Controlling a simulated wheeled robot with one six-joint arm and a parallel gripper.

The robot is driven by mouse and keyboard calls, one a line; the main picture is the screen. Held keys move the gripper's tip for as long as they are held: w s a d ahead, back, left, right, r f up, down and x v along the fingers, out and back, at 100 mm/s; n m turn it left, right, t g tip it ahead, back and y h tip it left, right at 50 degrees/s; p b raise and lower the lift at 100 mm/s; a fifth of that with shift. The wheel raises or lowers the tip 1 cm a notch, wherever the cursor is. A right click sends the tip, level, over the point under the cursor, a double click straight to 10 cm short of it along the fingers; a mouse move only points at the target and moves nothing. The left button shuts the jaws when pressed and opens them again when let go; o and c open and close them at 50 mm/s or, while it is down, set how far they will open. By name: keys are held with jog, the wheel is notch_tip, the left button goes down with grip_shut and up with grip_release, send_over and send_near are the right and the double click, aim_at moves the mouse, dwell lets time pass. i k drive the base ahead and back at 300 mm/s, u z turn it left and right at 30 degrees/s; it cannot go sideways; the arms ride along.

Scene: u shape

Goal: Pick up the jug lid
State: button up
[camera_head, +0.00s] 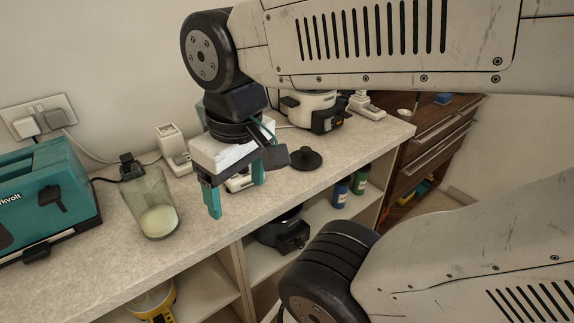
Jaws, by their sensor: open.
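A dark round lid with a small central knob (305,159), which looks like the jug lid, lies flat on the counter, to the right of my gripper. My gripper (236,198) points down over the counter with its two teal fingers spread apart and nothing held between them. A clear jug (152,208) with pale liquid at the bottom stands to the left of my gripper. A dark part of the gripper's mount comes close to the lid's left side in the picture.
A teal toaster (45,200) stands at the far left, and a white appliance (313,112) stands behind the lid. A small white object (240,182) is partly hidden behind my fingers. Shelves below hold blue and green containers. Bare counter (285,190) lies in front of the lid.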

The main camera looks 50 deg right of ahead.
aim_at(304, 159)
jog(key=z, duration=1.2)
